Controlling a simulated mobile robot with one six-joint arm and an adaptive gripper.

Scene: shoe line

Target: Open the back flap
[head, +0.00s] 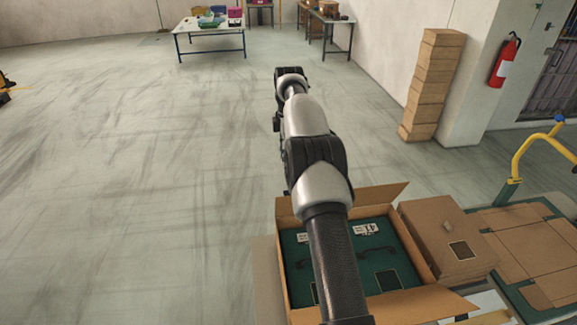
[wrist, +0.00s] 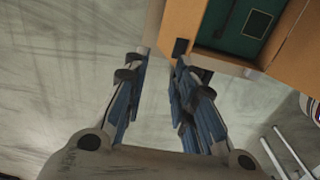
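An open cardboard box (head: 282,245) stands at the bottom centre of the head view, partly behind my arm. Two dark green boxes with handles and labels lie in it; the right one (head: 402,262) shows best. A flap at the far edge (head: 380,196) stands up and leans outward; my arm covers part of that edge. In the wrist view the box's tan cardboard (wrist: 180,22) and green contents (wrist: 225,30) show at upper right. My gripper (wrist: 162,55) is open and empty, its right finger close to the cardboard edge; contact cannot be told. The head view hides the gripper behind my arm.
A closed brown carton (head: 440,235) sits right of the open box, with flattened cardboard (head: 530,245) beyond. A yellow rail (head: 530,145) stands at right. Stacked cartons (head: 432,85) stand by the wall.

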